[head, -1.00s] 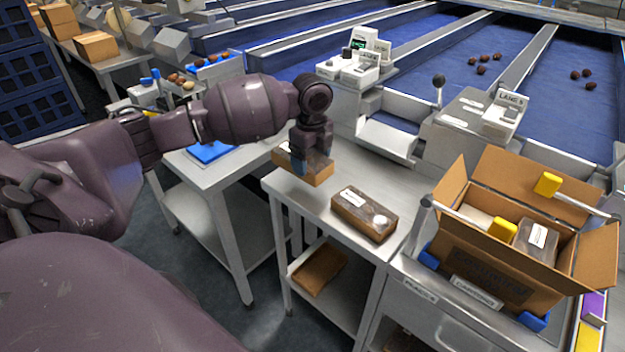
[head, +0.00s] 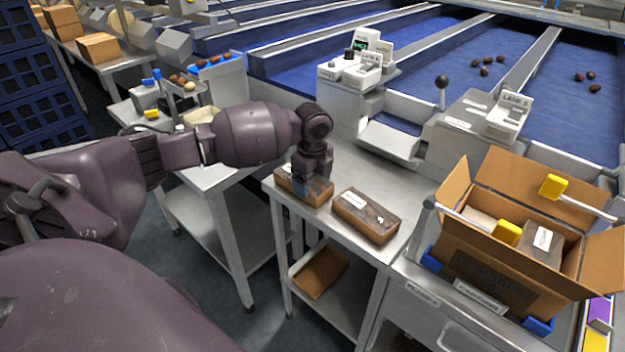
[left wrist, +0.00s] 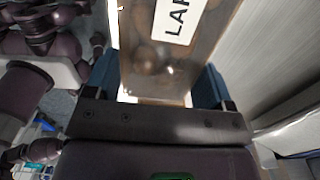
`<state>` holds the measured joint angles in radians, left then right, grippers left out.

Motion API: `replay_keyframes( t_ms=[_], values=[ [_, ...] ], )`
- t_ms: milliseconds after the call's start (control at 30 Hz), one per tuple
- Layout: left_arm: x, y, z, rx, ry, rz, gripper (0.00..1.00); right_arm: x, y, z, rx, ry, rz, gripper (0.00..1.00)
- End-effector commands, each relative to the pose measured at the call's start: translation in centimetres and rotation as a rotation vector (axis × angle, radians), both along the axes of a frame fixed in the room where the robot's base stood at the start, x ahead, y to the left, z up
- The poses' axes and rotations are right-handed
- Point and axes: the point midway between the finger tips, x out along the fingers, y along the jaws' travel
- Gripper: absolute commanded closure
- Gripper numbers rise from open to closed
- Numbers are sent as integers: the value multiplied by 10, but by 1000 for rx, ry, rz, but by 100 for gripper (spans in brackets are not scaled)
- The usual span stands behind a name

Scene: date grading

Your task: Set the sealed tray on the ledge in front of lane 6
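My left gripper (head: 308,182) points down onto a sealed tray (head: 288,183) with a brown base and clear top, at the left end of the steel ledge (head: 345,262). In the left wrist view the tray (left wrist: 150,50) shows dark dates under a clear lid and a white label reading "LAR…". A blue finger lies against each side of it, so the gripper appears shut on it. The tray looks level and down at the ledge top; its underside is hidden. A second sealed tray (head: 366,215) lies just right, apart from it. My right gripper is out of view.
An open carton (head: 490,270) with yellow-tipped bars stands on the right. A box with a green display (head: 365,45) stands behind the ledge. A brown tray (head: 320,270) lies on the lower shelf.

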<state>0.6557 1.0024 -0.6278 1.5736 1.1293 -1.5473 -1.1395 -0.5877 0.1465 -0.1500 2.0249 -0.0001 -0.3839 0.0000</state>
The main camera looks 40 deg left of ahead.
Motion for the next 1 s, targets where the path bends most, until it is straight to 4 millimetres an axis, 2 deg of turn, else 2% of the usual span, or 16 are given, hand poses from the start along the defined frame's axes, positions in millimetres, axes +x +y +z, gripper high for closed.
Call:
replay_keyframes(
  t_ms=[33,133,167,467,667,1000],
  values=[
    [0,0,0,0,0,0,18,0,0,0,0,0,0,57],
    [0,0,0,0,0,0,2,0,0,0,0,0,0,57],
    [0,0,0,0,1,0,0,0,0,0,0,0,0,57],
    [0,0,4,0,-1,0,0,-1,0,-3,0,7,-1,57],
    [1,0,32,0,-5,-1,0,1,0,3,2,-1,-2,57],
    [0,0,95,0,-3,-1,0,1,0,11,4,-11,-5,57]
  ],
)
